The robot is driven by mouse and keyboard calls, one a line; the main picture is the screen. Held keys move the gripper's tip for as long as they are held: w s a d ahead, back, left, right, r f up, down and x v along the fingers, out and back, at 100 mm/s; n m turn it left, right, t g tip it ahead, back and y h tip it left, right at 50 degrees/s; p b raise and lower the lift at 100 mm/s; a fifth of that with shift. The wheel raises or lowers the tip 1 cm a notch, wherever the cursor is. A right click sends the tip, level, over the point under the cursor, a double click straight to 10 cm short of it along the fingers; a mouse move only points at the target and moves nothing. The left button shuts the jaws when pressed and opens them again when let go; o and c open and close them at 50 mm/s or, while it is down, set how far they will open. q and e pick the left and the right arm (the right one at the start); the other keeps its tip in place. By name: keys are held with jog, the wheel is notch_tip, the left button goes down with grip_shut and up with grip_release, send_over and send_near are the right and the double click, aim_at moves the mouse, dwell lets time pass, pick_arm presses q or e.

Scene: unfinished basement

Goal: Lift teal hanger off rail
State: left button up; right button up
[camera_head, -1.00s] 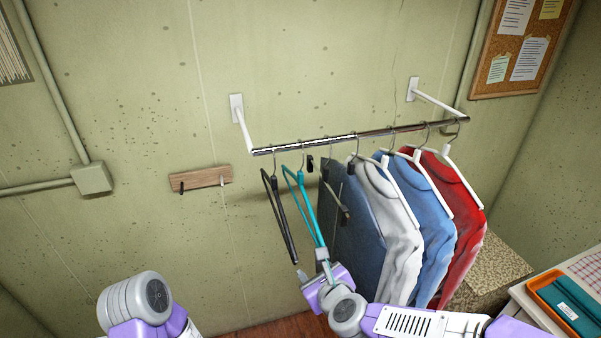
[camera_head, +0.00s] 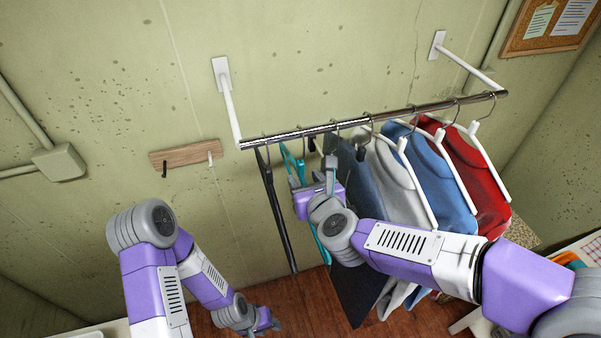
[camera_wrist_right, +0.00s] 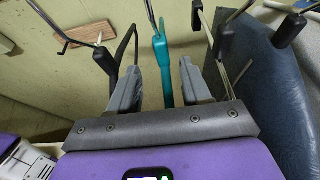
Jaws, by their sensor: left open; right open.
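The teal hanger (camera_head: 289,162) hangs from the chrome rail (camera_head: 400,113), between a bare dark hanger (camera_head: 276,214) on its left and the clothes on its right. My right gripper (camera_head: 312,176) is at the teal hanger's upper part, below the rail, and hides part of it. In the right wrist view, the open fingers (camera_wrist_right: 161,82) stand on either side of the teal neck (camera_wrist_right: 161,55), with visible gaps; the metal hook rises above it. My left gripper (camera_head: 264,323) is open and empty, low over the floor, well away from the rail.
Dark clip hangers (camera_wrist_right: 226,42) are close to the right of my right fingers. A dark blue garment (camera_head: 355,205), then grey, blue and red shirts (camera_head: 475,185) hang further right. A wooden peg board (camera_head: 185,154) is on the wall.

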aim_at(302, 173)
jog(key=shift+d+p+x, duration=0.2)
jog(key=shift+p+x, duration=0.3)
jog(key=shift+x, duration=2.3)
jog(key=shift+c, duration=0.2)
grip_shut()
